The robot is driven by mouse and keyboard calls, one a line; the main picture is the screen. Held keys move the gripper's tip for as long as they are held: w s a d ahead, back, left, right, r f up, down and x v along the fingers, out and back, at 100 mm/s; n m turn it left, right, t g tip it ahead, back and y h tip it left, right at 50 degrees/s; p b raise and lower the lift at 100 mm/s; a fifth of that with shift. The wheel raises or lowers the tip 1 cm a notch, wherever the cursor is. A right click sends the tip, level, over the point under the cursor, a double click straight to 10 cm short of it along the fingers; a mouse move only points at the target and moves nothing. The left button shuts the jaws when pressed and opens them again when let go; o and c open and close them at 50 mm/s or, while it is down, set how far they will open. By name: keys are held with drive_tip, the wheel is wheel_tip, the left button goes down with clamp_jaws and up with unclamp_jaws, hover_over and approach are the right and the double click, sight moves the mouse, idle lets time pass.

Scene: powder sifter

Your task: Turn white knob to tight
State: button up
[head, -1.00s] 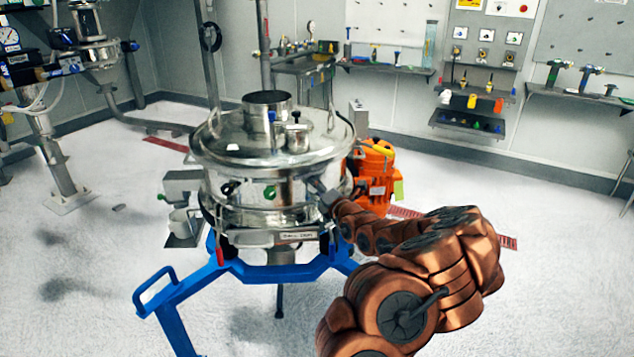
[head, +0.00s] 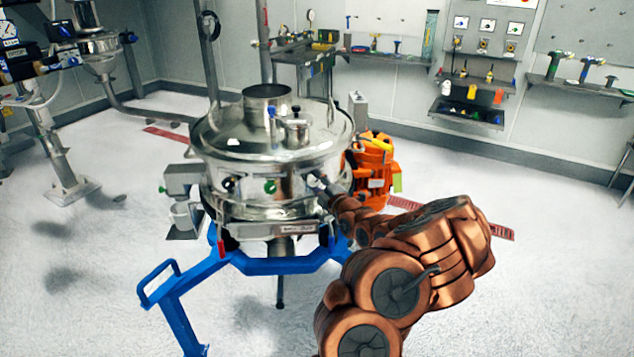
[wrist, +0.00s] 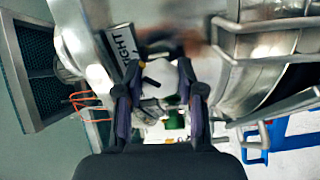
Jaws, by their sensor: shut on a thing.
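The white knob (wrist: 162,74) shows in the wrist view between the two dark fingers of my gripper (wrist: 162,85), which is shut on it. A label reading "TIGHT" (wrist: 126,45) is on the metal beside the knob, just left of it. In the head view my gripper (head: 322,187) reaches the right front side of the steel sifter (head: 240,205). The knob is too small or hidden to make out there. The knob's exact turn angle cannot be told.
A green knob (head: 269,186) sits on the sifter's front; green also shows in the wrist view. A blue frame (head: 165,285) carries the sifter. An orange motor (head: 374,165) stands close behind my arm. Open floor lies at left and right.

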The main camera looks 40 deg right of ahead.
idle(0.4)
drive_tip(key=o, duration=1.2)
drive_tip(key=shift+c, duration=0.2)
drive_tip(key=shift+s, duration=0.1)
drive_tip(key=v, duration=1.2)
